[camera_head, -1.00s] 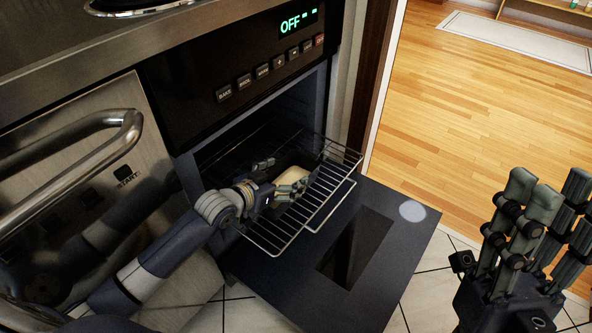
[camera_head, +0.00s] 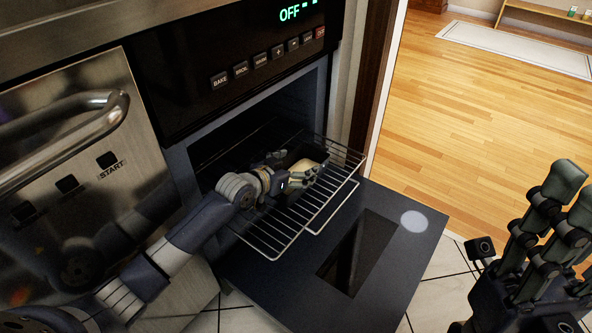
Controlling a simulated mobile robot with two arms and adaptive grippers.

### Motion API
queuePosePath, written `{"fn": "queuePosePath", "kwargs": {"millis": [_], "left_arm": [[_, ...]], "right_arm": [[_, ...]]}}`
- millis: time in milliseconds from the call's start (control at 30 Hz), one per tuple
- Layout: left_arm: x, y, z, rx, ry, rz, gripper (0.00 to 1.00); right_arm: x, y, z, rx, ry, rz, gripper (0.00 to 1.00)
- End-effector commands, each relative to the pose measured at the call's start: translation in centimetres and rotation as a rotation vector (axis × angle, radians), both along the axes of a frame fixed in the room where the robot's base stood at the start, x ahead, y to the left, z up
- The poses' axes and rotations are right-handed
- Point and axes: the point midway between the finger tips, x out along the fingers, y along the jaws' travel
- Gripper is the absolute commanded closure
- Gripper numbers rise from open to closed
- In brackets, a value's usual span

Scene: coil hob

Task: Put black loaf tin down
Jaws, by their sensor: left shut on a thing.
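The black loaf tin (camera_head: 294,156), with a pale loaf (camera_head: 308,166) in it, is at the pulled-out oven rack (camera_head: 318,206), near the oven opening. My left gripper (camera_head: 288,170) is shut on the tin and hides much of it. I cannot tell whether the tin's base touches the rack wires. My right gripper (camera_head: 548,225) is open and empty at the right edge, away from the rack.
The oven door (camera_head: 394,255) hangs open below the rack, with a dark window in it. The control panel (camera_head: 240,50) reads OFF above the opening. A steel front with a bar handle (camera_head: 115,110) stands at the left. The front of the rack is bare.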

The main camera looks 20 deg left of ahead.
Motion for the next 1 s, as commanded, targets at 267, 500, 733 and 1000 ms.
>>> {"fn": "queuePosePath", "kwargs": {"millis": [267,500,733,1000], "left_arm": [[0.09,-0.02,0.3,-0.002,-0.007,0.0,0.61],[-0.02,-0.03,-0.2,0.0,0.0,0.0,0.0],[-0.01,-0.02,-0.19,0.0,0.0,0.0,0.0],[-0.38,0.17,0.45,0.0,0.001,0.0,0.0]], "right_arm": [[0.01,0.0,0.07,0.0,0.001,0.0,0.6],[0.02,0.03,0.06,-0.001,0.001,0.0,0.6],[0.02,0.03,0.05,0.0,0.001,0.0,0.6],[-0.05,-0.04,0.26,0.001,0.012,0.0,0.6]]}}
